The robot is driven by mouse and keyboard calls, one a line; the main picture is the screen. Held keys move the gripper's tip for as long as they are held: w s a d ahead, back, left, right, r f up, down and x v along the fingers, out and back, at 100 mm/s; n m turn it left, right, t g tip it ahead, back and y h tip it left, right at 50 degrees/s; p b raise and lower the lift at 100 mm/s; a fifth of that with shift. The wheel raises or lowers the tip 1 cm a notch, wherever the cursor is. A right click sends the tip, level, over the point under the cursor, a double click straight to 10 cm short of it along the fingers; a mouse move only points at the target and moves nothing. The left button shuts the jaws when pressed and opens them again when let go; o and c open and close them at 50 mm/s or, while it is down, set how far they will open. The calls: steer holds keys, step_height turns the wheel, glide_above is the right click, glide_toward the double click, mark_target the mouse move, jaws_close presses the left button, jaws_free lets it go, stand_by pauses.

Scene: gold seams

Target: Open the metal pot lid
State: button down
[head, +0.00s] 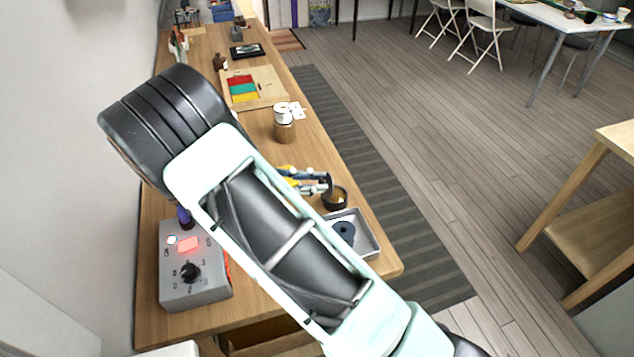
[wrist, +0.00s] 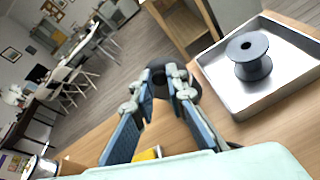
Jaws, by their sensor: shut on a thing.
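My gripper (head: 323,184) reaches over the right edge of the workbench. In the wrist view, my gripper (wrist: 160,78) has its fingertips closed about a small dark piece (wrist: 160,88). In the head view, a small dark round pot (head: 337,200) with a brownish inside or top is right under the fingertips. The fingers partly hide it. I cannot tell whether the held piece is its lid, or whether it touches the pot.
A metal tray (head: 372,247) with a dark spool (head: 344,231) stands close to the pot. A grey control box (head: 195,265) with a red light is at the left. A wooden table (head: 590,190) is across the aisle.

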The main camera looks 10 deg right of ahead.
steer(key=shift+a, duration=0.1)
stand_by(0.5)
steer(key=c, duration=1.9)
jaws_free()
steer(key=v, duration=1.2)
steer(key=shift+f, duration=0.15)
